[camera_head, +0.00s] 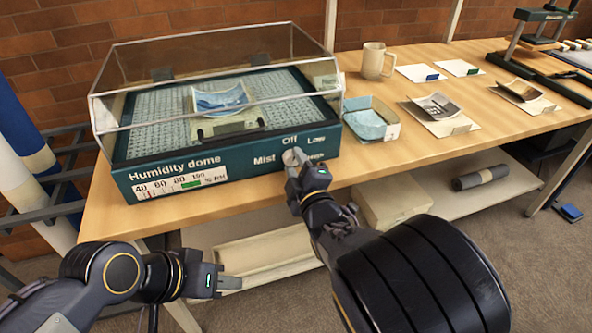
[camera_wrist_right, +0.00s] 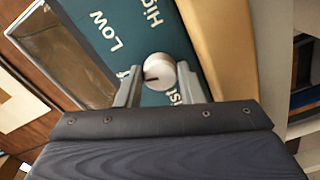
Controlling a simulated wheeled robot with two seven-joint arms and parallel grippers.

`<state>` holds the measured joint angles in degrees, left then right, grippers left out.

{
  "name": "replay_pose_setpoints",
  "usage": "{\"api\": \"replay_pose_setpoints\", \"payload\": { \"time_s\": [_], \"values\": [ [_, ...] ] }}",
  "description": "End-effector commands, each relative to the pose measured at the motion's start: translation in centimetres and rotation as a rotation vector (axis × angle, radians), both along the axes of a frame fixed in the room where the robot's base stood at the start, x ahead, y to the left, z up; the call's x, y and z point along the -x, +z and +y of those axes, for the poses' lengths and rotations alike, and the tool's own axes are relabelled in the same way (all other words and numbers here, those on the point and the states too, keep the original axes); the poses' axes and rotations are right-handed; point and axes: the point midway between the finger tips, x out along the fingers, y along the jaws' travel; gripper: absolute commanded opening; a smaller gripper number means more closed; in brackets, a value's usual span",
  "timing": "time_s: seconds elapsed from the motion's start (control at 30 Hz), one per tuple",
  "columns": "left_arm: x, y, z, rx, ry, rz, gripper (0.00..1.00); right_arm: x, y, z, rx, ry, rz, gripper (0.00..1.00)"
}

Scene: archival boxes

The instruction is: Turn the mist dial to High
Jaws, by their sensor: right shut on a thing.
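The mist dial (camera_wrist_right: 160,72) is a round pale knob on the dark teal front panel of the humidity dome (camera_head: 240,158). In the right wrist view its black pointer mark faces left, toward the partly hidden Off label. The Low and High labels show above it. My right gripper (camera_wrist_right: 160,88) is shut on the dial, one finger on each side. In the head view the right gripper (camera_head: 296,160) reaches the panel and partly covers the dial and the High label. My left gripper (camera_head: 232,283) hangs low in front of the bench, away from the dome; its finger gap cannot be made out.
The dome's clear cover (camera_head: 210,60) is down over a tray with a blue-and-white curled sheet. An open box (camera_head: 372,122) stands right of the dome, with a mug (camera_head: 375,62) behind. Cards and curled photos lie farther right. A lower shelf (camera_head: 440,197) holds boxes.

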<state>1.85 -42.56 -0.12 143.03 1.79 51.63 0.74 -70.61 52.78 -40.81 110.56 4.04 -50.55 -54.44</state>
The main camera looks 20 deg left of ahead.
Motion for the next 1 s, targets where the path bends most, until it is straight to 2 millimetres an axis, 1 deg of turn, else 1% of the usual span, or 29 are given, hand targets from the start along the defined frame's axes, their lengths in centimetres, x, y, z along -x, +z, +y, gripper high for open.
{"api": "replay_pose_setpoints", "payload": {
  "time_s": [0.03, 0.3, 0.7, 1.0],
  "values": [
    [0.0, -1.1, 0.0, 0.0, 0.0, 0.0, 0.36, 0.0, -0.5, 0.0, -0.04, 0.0, 0.024, 0.11],
    [0.0, -3.8, 0.0, 0.0, 0.0, 0.0, 0.36, 0.0, -0.5, 0.0, -0.251, 0.0, 0.167, 0.11],
    [0.0, -7.6, 0.0, 0.0, 0.0, 0.0, 0.36, 0.0, -0.5, 0.0, -0.565, 0.0, 0.38, 0.11],
    [0.0, -10.0, 0.0, 0.0, 0.0, 0.0, 0.36, 0.0, -0.5, 0.0, -0.801, -0.001, 0.54, 0.11]
  ]
}}
